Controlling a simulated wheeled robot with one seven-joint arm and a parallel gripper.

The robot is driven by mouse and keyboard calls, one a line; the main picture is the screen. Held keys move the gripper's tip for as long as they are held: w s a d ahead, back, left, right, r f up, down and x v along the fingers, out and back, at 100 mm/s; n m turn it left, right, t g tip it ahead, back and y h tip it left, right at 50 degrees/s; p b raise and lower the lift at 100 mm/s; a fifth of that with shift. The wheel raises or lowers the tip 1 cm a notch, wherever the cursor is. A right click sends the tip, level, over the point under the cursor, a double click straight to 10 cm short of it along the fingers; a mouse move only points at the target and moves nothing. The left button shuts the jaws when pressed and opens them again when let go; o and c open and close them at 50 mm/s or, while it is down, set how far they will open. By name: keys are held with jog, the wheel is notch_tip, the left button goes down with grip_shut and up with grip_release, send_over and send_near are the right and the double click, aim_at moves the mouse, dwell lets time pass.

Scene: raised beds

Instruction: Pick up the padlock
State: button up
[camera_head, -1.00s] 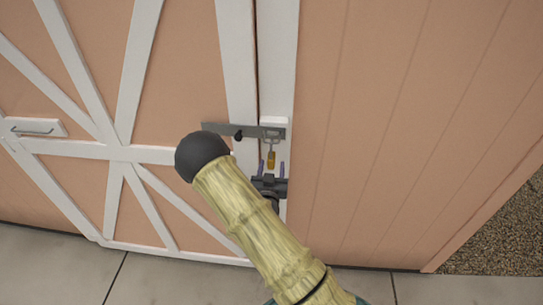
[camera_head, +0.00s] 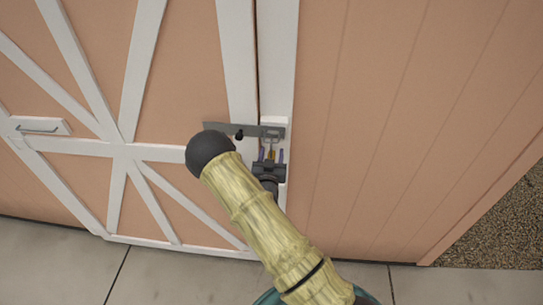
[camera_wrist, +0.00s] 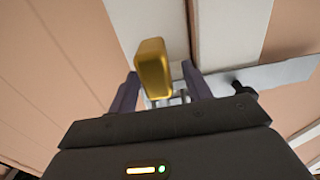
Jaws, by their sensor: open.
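The padlock (camera_head: 271,155) is small and brass-coloured. It hangs from the grey metal hasp (camera_head: 226,129) on the shed door. In the wrist view the padlock (camera_wrist: 152,66) shows large, its body lying between my two dark fingers in the picture; contact is not visible. My gripper (camera_head: 272,154) is open, its fingers pointing up at the padlock from just below the hasp. The wrist view also shows the gripper (camera_wrist: 160,72) with a finger on each side of the padlock. The shackle is mostly hidden behind the body and the gripper.
The pink shed door (camera_head: 180,90) with white trim (camera_head: 235,60) stands close in front of me. A dark knob (camera_head: 239,135) sits on the hasp bar left of the padlock. Concrete paving (camera_head: 60,255) lies below, with gravel (camera_head: 505,225) at the right.

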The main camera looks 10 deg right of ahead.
aim_at(271, 153)
dwell(0.3)
grip_shut()
jog(key=shift+r, duration=0.1)
jog(key=shift+r+b, duration=1.1)
jog(key=shift+r, duration=0.2)
jog(key=shift+s+a+r+b, duration=0.2)
jog(key=shift+s+b, duration=0.1)
jog(key=shift+b, duration=0.1)
jog(key=p+v, duration=0.2)
jog(key=v, duration=1.5)
jog(key=shift+s+r, duration=0.2)
